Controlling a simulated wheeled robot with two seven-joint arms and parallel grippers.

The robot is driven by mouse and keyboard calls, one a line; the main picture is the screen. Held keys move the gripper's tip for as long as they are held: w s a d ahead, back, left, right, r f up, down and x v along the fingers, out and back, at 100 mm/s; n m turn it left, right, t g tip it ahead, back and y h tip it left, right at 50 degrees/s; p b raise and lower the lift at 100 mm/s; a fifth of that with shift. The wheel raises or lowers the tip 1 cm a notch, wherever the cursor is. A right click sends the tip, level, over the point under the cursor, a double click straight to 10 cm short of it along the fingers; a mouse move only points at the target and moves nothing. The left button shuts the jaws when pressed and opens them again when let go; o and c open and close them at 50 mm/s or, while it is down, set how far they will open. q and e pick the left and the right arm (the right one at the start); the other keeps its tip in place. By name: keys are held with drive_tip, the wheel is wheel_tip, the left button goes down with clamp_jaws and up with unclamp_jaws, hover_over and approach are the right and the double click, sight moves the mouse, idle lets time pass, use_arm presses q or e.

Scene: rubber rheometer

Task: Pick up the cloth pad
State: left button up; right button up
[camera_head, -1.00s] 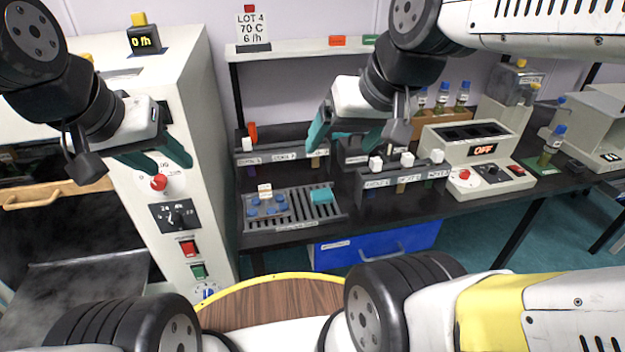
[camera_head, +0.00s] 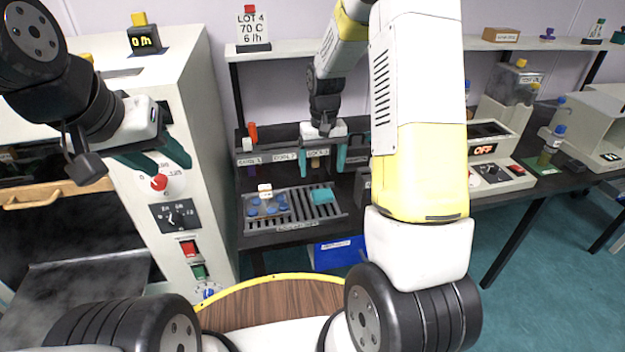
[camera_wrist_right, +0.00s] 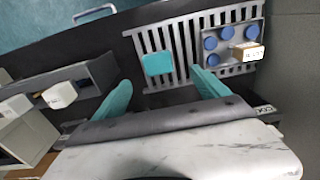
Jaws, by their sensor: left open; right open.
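The cloth pad, a small teal square (camera_head: 322,195), lies on the right part of the slatted grey rack (camera_head: 300,226) on the black bench. In the right wrist view the pad (camera_wrist_right: 157,64) lies flat on the slats. My right gripper (camera_head: 323,165) is open and empty, fingers pointing down, above and behind the pad. In its wrist view the fingertips (camera_wrist_right: 160,83) are spread wider than the pad, which appears just beyond the gap between them. My left gripper (camera_head: 171,169) is open and empty in front of the white cabinet at left.
A holder with several blue-topped pieces (camera_head: 267,206) and a small labelled block (camera_head: 265,190) stand on the rack, left of the pad. Labelled bins (camera_head: 285,157) stand behind it.

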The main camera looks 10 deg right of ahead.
sight(322, 192)
drive_tip(key=shift+w+f, duration=0.2)
drive_tip(key=shift+f, duration=0.85)
drive_tip(key=f, duration=0.7)
drive_tip(key=shift+d+f, duration=0.15)
drive_tip(key=shift+d, duration=0.05)
drive_tip(key=c, duration=1.6)
